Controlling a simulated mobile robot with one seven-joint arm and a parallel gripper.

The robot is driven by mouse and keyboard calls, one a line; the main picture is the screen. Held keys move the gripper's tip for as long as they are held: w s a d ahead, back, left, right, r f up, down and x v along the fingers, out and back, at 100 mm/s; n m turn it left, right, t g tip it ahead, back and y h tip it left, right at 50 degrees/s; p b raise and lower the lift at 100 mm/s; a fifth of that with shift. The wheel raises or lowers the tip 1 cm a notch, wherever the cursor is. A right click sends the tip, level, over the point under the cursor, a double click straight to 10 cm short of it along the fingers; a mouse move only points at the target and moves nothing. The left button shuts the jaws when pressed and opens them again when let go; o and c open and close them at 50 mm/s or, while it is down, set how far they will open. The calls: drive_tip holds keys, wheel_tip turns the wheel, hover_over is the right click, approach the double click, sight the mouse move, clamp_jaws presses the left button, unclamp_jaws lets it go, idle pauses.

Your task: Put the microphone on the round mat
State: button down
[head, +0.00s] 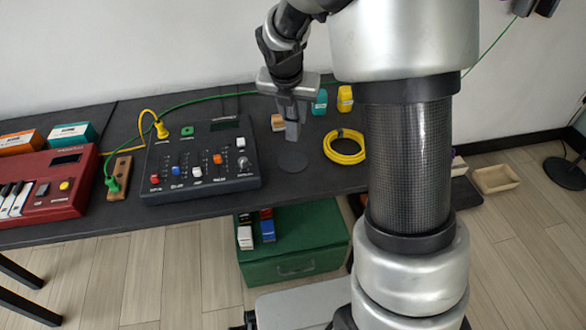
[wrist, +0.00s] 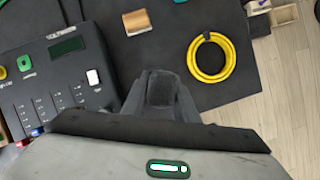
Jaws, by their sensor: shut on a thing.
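My gripper (head: 291,122) is over the dark table to the right of the control box. In the wrist view its fingers (wrist: 162,100) are shut on a dark grey piece, the microphone (wrist: 160,88), mostly hidden by the fingers. In the head view the microphone (head: 292,132) shows as a small grey shape below the fingers. The round mat (head: 294,163) is a dark grey disc on the table, just below the gripper in the head picture; I cannot tell the gap between it and the microphone. I cannot make out the mat in the wrist view.
A black control box (head: 200,160) stands left of the mat, and a coiled yellow cable (head: 344,147) lies to its right. A green crate (head: 295,262) is below the table.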

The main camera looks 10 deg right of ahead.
drive_tip(key=shift+w+f, duration=0.1)
drive_tip(key=shift+f, duration=0.05)
drive_tip(key=shift+n, duration=0.3)
wheel_tip(320, 180, down, 9)
drive_tip(key=b, duration=0.3)
drive_tip(key=shift+f, duration=0.2)
drive_tip(key=shift+f, duration=0.2)
drive_tip(key=c, duration=1.4)
unclamp_jaws()
drive_tip(key=shift+r, duration=0.1)
